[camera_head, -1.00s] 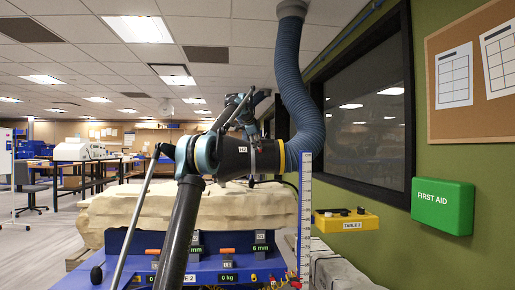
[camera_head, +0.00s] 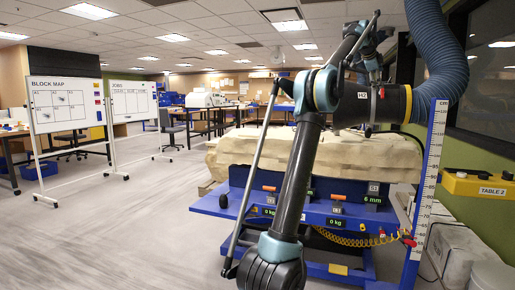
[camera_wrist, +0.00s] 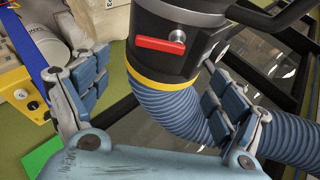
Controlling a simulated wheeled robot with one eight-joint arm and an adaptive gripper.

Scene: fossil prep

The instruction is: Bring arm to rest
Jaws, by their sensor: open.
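My arm rises through the middle of the head view, with dark links and teal joints. Its end shows small beside the black extraction hood (camera_head: 365,104), which is labelled and has a yellow ring. In the wrist view my gripper (camera_wrist: 158,75) is open, with one blue-padded finger on each side. The hood (camera_wrist: 165,60), with its red handle, shows between and beyond the fingers. I cannot tell whether a finger touches it. The ribbed blue hose (camera_head: 436,60) runs up from the hood. It passes behind the right finger in the wrist view (camera_wrist: 185,110).
A large pale block (camera_head: 255,150) lies on a blue stand (camera_head: 230,207) behind my arm. A measuring post (camera_head: 430,170) and a yellow Table 2 box (camera_head: 480,186) stand at right. Whiteboards (camera_head: 65,103) stand at left. The floor (camera_head: 120,225) at front left is clear.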

